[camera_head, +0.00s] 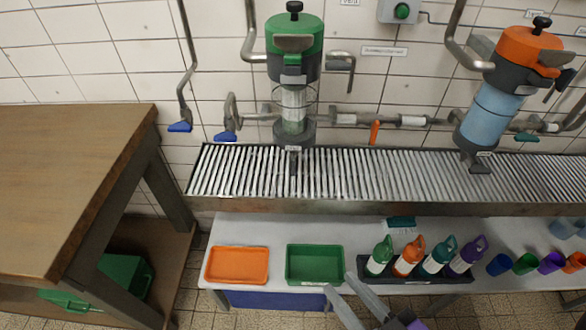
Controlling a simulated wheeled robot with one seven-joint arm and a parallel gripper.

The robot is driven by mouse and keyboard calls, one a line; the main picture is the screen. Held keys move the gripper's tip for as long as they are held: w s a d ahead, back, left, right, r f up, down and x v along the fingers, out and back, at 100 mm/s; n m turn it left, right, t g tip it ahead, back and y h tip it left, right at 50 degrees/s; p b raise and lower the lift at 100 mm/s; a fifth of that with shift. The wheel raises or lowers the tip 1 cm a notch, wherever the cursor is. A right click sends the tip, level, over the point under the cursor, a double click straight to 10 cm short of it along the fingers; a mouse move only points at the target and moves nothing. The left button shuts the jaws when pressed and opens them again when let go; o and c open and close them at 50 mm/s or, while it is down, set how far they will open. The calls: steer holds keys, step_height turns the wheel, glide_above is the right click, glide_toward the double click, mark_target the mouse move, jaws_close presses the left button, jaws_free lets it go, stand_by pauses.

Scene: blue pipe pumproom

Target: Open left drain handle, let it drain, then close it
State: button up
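The left filter unit has a green head (294,35), a clear bowl (293,108) with pale contents, and a dark spout (294,160) over the grated trough (240,172). Blue lever handles (180,127) (225,136) are on the pipes to its left. An orange lever (375,132) points down from the pipe to its right. I cannot tell which lever is the left drain handle. No flow is visible at the spout. My gripper (339,281) is at the bottom centre, its fingers apart and empty, below the trough and away from all handles.
The right unit has an orange head (530,48), a blue bowl (491,112) and a green lever (527,137). Orange (238,265) and green (314,264) trays, a bottle rack (430,277) and several cups (525,263) occupy the lower table. A wooden table (65,170) stands left.

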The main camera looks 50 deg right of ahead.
steer(key=w+d+f+m+g+h+p, duration=0.2)
steer(key=w+d+m+h, duration=0.35)
steer(key=w, duration=0.35)
steer(key=g+h+p, duration=0.2)
steer(key=h, duration=0.2)
glide_toward(293, 174)
steer(key=x, duration=0.3)
steer(key=shift+y, duration=0.25)
steer(key=shift+p+x, duration=0.3)
steer(key=shift+x, duration=3.25)
steer(key=shift+r, duration=0.1)
jaws_close()
